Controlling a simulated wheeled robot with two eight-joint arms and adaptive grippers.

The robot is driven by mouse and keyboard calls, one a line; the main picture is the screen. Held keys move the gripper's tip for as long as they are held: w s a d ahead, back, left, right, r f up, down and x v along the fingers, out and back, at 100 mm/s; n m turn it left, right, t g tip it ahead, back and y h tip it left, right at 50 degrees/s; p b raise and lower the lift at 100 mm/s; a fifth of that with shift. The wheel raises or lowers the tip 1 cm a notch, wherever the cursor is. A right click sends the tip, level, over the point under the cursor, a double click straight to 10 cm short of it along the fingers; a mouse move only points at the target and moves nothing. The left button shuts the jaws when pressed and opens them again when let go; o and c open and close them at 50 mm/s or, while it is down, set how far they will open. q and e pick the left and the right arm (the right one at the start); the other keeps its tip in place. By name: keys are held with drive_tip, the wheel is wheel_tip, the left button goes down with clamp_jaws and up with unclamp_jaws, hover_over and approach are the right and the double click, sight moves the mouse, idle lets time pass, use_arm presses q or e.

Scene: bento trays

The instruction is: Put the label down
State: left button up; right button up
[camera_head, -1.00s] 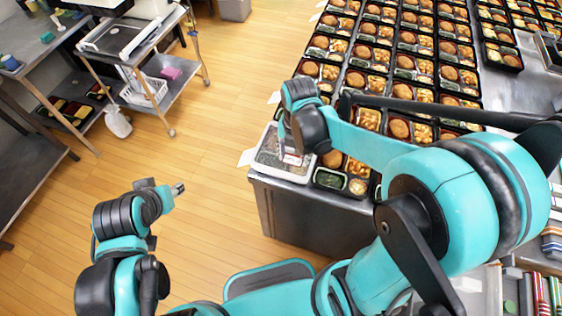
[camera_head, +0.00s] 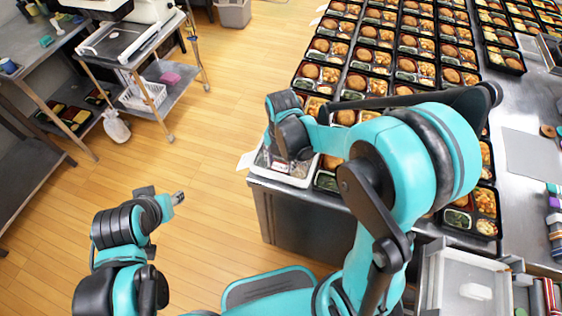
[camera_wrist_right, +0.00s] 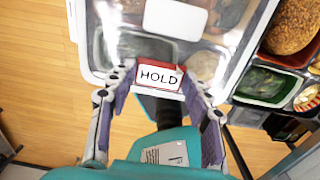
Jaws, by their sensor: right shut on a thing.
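The label (camera_wrist_right: 160,76), a small white card reading HOLD with a red border, is between the fingertips of my right gripper (camera_wrist_right: 159,82) in the wrist view. The gripper is shut on it. The label overlaps the near edge of a white-rimmed tray with a clear cover (camera_wrist_right: 88,50); I cannot tell whether they touch. In the head view that tray (camera_head: 258,172) is at the table's near left corner, and my right wrist hides much of the gripper there. My left gripper (camera_head: 178,198) is over the floor, away from the table; its opening is too small to judge.
A blank white card (camera_wrist_right: 176,17) shows on the covered tray. Black bento trays (camera_head: 458,221) fill much of the table (camera_head: 300,215), close to the right of the covered tray. Wooden floor (camera_head: 215,130) lies open to the left. A metal cart (camera_head: 185,87) stands farther left.

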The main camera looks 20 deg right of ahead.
drive_tip(key=shift+s+f, duration=0.15)
drive_tip(key=shift+f, duration=0.2)
drive_tip(key=shift+c, duration=0.5)
drive_tip(key=shift+o, duration=0.5)
drive_tip(key=shift+f+b, duration=0.2)
drive_tip(key=shift+b, duration=0.2)
drive_tip(key=o, duration=0.7)
drive_tip(key=shift+c, duration=0.2)
drive_tip(key=shift+r, duration=0.15)
